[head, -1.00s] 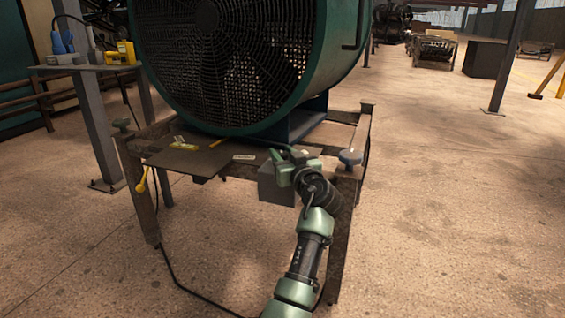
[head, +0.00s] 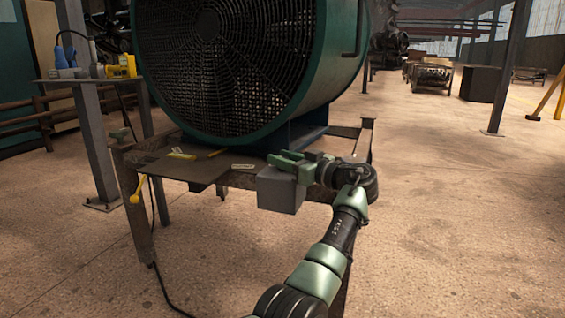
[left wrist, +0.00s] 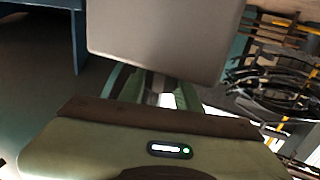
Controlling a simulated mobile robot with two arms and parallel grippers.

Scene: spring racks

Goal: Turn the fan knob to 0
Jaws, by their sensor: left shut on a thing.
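The big green drum fan (head: 325,60) stands on a rusty metal stand (head: 140,200). A grey control box (head: 281,192) hangs at the stand's front edge; it also fills the top of the left wrist view (left wrist: 165,35). My left gripper (head: 282,160) is at the top of this box, reaching in from the right with its wrist level. In the left wrist view its fingers (left wrist: 152,90) are close together beside the box, shut on a small part. That part, which I take to be the fan knob, is mostly hidden, and I cannot read its setting. My right gripper is not in view.
A dark plate (head: 190,170) with small yellow items lies on the stand, left of the box. A yellow-handled lever (head: 138,190) sticks out at the stand's left. A cable runs down to the floor. A side table (head: 85,75) stands at the left.

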